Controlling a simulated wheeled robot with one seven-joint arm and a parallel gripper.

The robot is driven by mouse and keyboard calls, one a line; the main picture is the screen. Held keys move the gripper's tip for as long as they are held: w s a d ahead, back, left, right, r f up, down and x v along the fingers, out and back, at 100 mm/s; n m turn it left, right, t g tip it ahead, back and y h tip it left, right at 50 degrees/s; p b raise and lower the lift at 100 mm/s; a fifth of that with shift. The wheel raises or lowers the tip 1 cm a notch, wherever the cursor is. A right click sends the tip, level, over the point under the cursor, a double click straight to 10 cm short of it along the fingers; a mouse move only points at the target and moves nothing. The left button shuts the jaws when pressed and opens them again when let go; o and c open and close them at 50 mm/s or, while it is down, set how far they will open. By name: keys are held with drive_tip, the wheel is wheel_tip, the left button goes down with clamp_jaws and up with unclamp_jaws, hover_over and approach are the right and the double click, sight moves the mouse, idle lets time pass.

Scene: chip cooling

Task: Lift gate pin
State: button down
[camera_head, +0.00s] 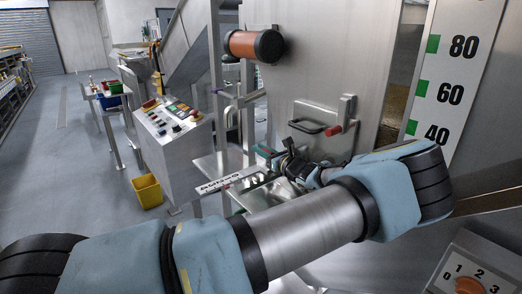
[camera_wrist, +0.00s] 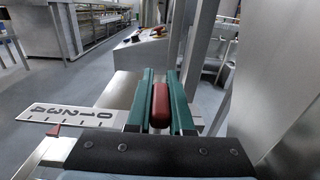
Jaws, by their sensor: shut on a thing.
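My gripper (camera_head: 268,153) is at the metal shelf in the middle of the head view, in front of the steel panel. In the wrist view its two teal fingers (camera_wrist: 160,78) stand on either side of a red rounded grip (camera_wrist: 160,106), which I take to be the gate pin's handle. The fingers are shut on it. The pin's shaft and its hole are hidden, so I cannot tell how far the pin is in. In the head view the grip is mostly hidden by my gripper.
A white scale plate (camera_wrist: 72,112) with a red pointer (camera_wrist: 54,132) lies left of the fingers. A black handle (camera_head: 307,127) and a red-knobbed latch (camera_head: 335,130) are on the panel. A control box (camera_head: 170,130) stands left, with a yellow bin (camera_head: 147,191) on the floor.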

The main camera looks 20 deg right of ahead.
drive_tip(key=shift+f, duration=0.2)
drive_tip(key=c, duration=0.8)
unclamp_jaws()
drive_tip(key=shift+s+b, duration=0.1)
drive_tip(key=shift+b, duration=0.2)
drive_tip(key=b+v, duration=0.3)
drive_tip(key=v, duration=0.6)
drive_tip(key=shift+s+d, duration=0.25)
drive_tip(key=shift+s, duration=0.6)
